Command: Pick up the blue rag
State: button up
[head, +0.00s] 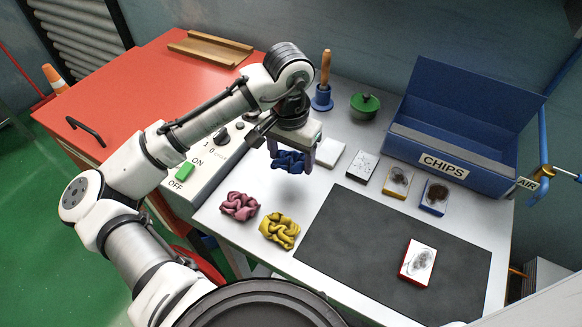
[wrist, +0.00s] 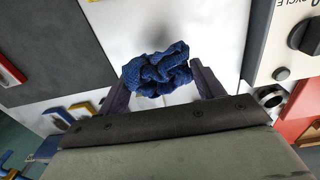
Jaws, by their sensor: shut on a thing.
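The blue rag (head: 289,161) is a crumpled dark blue cloth. It sits between the two fingers of my gripper (head: 292,157), which is shut on it. In the wrist view the rag (wrist: 158,70) fills the space between the fingertips of my gripper (wrist: 160,80). A soft shadow shows on the white top below the gripper in the head view, and the rag looks raised above the surface. The finger and wrist parts hide some of the rag.
A pink rag (head: 240,206) and a yellow rag (head: 280,230) lie in front of the gripper. Several small blocks stand to the right, before the blue CHIPS box (head: 455,130). A dark mat (head: 360,240) holds a red-edged block (head: 417,262). A switch panel (head: 205,165) is left.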

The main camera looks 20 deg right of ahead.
aim_at(292, 157)
notch_tip(292, 157, up, 15)
jog(key=shift+f+b, duration=0.15)
jog(key=shift+b, duration=0.2)
jog(key=o, duration=0.3)
jog(key=shift+c, duration=1.2)
jog(key=shift+d, duration=0.1)
